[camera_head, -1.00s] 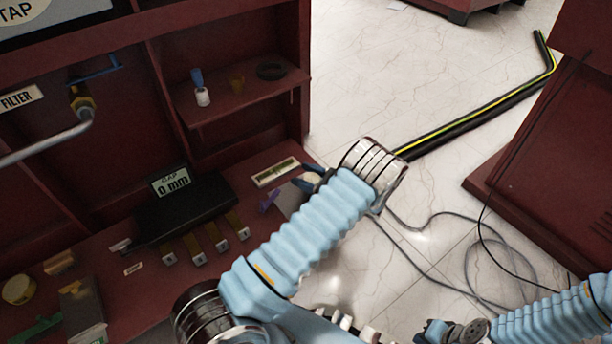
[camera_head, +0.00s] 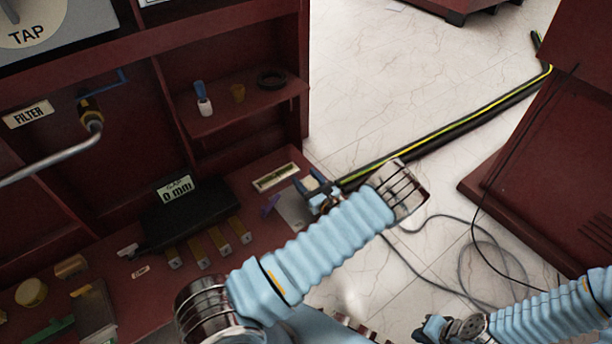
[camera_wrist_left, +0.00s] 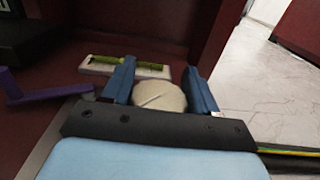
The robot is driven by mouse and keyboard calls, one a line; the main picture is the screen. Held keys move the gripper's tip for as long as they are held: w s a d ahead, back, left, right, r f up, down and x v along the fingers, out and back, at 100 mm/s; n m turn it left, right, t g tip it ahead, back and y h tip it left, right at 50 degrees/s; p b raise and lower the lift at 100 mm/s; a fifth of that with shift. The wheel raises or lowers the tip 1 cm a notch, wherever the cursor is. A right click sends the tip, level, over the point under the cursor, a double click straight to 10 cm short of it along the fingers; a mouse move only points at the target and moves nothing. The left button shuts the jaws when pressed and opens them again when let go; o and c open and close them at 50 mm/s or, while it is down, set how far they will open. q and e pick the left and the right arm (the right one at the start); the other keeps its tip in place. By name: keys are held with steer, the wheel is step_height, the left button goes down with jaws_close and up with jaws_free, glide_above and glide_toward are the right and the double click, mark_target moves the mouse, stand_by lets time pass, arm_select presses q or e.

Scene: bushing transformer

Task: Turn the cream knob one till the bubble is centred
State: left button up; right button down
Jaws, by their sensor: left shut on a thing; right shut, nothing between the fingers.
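The cream knob (camera_wrist_left: 158,97) is round with a light line across its face, and sits between the two blue fingers of my left gripper (camera_wrist_left: 160,88) in the left wrist view. My left gripper (camera_head: 314,184) is shut on the knob at the bench's right edge in the head view. The bubble level (camera_head: 276,177), a white frame with a green vial, lies just beyond the knob; it also shows in the left wrist view (camera_wrist_left: 125,65). The bubble's position is too small to tell. My right gripper (camera_head: 433,329) is shut and empty at the bottom right.
A purple lever (camera_head: 270,205) lies left of the knob. A black box with a "0 mm" display (camera_head: 175,190) stands further left, with several brass tabs before it. A shelf (camera_head: 240,108) is above. A black hose (camera_head: 450,130) and cables lie on the floor at right.

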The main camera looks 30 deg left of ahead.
arm_select(q)
steer(key=m+t+h+p, duration=0.1)
steer(key=t, duration=0.1)
steer(key=m+t+h+p, duration=0.1)
steer(key=shift+w+d+r+m+t, duration=0.1)
steer(key=shift+r+m+t, duration=0.1)
steer(key=shift+m+t, duration=0.2)
steer(key=shift+w+d+f+m+t+h+p, duration=0.1)
steer(key=shift+w+d+m+t+h+p, duration=0.05)
steer(key=shift+m+t+h+p, duration=0.9)
steer(key=shift+w+d+f+m+t+h+p, duration=0.1)
steer(key=shift+m+t+h+p, duration=0.75)
steer(key=shift+h, duration=0.4)
steer(key=o, duration=1)
steer(key=shift+c, duration=0.2)
steer(key=p+v, duration=0.1)
steer(key=v, duration=1.2)
steer(key=shift+s+d, duration=0.15)
steer(key=shift+s, duration=0.25)
